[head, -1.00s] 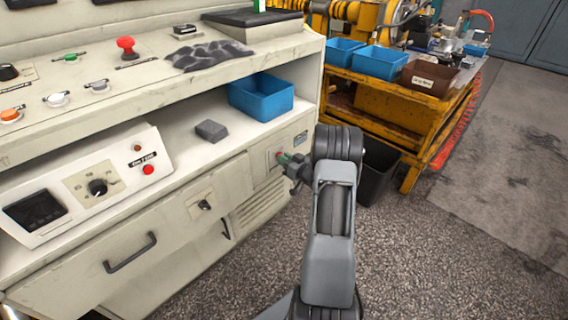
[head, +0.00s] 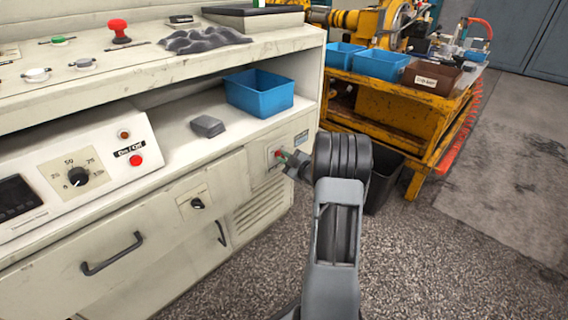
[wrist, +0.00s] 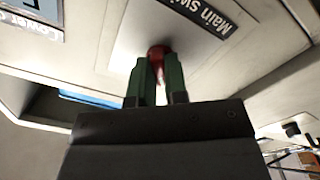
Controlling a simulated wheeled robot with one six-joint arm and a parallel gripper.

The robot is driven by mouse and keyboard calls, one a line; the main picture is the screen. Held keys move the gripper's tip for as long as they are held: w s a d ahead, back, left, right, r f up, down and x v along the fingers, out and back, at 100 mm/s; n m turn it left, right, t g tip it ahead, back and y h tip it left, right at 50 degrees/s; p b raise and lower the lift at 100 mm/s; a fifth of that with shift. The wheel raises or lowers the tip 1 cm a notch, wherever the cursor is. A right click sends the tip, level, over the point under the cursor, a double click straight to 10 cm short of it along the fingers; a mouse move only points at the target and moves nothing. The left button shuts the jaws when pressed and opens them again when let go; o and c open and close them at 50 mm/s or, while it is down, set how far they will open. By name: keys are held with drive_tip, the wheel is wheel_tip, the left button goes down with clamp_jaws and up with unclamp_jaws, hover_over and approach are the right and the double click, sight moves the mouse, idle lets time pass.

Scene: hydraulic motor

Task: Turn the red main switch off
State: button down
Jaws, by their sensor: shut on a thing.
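The red main switch (wrist: 158,52) sits on a pale panel under a dark label reading "Main s..." in the wrist view. My gripper (wrist: 157,75) has its two green fingers on either side of the switch, shut on it. In the head view my gripper (head: 283,156) reaches left to the cabinet's front panel near its right end, and a small bit of the red switch (head: 278,152) shows by the fingertips. Much of the switch is hidden by the fingers.
The cabinet shelf holds a blue bin (head: 260,94) and a grey block (head: 207,126). A control box (head: 76,172) with a dial stands left. A yellow cart (head: 385,112) with bins and a black bin (head: 383,178) stand right. Floor at the right is clear.

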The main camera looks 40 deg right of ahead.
drive_tip(key=shift+f+n+b, duration=0.1)
drive_tip(key=shift+n+b, duration=0.3)
drive_tip(key=shift+n, duration=0.1)
idle(0.3)
drive_tip(key=c, duration=1.1)
unclamp_jaws()
drive_tip(key=shift+c, duration=0.2)
drive_tip(key=shift+s, duration=0.1)
drive_tip(key=s+d+p, duration=0.2)
drive_tip(key=s+p, duration=0.1)
drive_tip(key=s, duration=1)
drive_tip(key=shift+s+d+p, duration=0.2)
drive_tip(key=shift+d+p, duration=0.05)
drive_tip(key=shift+p, duration=0.15)
